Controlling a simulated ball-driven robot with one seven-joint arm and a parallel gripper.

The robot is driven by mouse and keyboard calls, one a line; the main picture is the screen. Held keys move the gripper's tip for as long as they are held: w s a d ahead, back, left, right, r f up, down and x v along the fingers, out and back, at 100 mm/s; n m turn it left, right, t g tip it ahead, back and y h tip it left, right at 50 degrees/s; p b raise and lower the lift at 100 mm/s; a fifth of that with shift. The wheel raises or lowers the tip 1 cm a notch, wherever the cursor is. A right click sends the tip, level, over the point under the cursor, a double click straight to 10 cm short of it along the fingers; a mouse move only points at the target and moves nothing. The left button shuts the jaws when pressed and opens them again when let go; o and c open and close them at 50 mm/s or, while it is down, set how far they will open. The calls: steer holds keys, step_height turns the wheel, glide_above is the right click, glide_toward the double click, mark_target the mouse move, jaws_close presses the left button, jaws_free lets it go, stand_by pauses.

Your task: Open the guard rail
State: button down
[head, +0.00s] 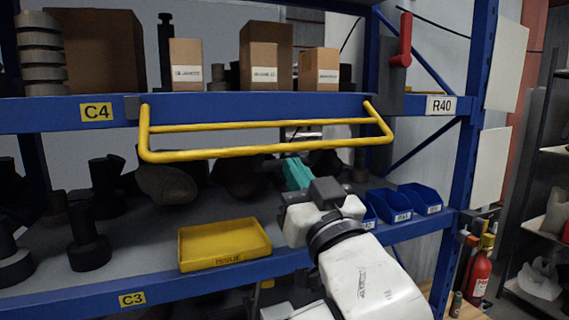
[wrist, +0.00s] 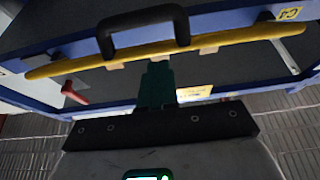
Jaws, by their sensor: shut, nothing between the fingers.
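The yellow guard rail (head: 265,150) is attached at both ends near the front of the upper shelf's blue beam. Its long front bar hangs forward of and below that beam, with a second thinner bar behind it. In the wrist view the rail (wrist: 230,38) crosses the upper part of the picture, beyond my fingers. My gripper (head: 296,172) has teal fingers, shut and empty, just below the front bar, right of its middle. In the wrist view the shut fingers (wrist: 156,85) point toward the rail. I cannot tell whether they touch it. A black U-shaped handle (wrist: 143,18) overlaps the rail there.
A red lever (head: 402,40) stands at the upper shelf's right end. Cardboard boxes (head: 262,55) stand on that shelf. Below are a yellow tray (head: 225,262), blue bins (head: 420,198) and dark parts (head: 88,245). A blue upright (head: 467,130) bounds the right side.

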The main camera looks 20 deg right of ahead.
mark_target(276, 165)
steer(key=shift+w+f+p, duration=0.15)
steer(key=shift+w+f, duration=0.05)
steer(key=shift+w, duration=0.6)
steer(key=shift+w+f+p, duration=0.15)
steer(key=shift+w, duration=0.7)
steer(key=shift+w+f+p, duration=0.15)
steer(key=shift+w+f, duration=0.05)
steer(key=shift+w, duration=0.6)
steer(key=f+b, duration=0.1)
steer(key=b, duration=0.2)
steer(key=shift+w, duration=0.2)
steer(key=w+f+t+b, duration=0.4)
steer(key=w+b, duration=0.6)
steer(key=b, duration=0.9)
steer(key=shift+f, duration=0.15)
steer(key=shift+w, duration=0.1)
steer(key=shift+f, duration=0.1)
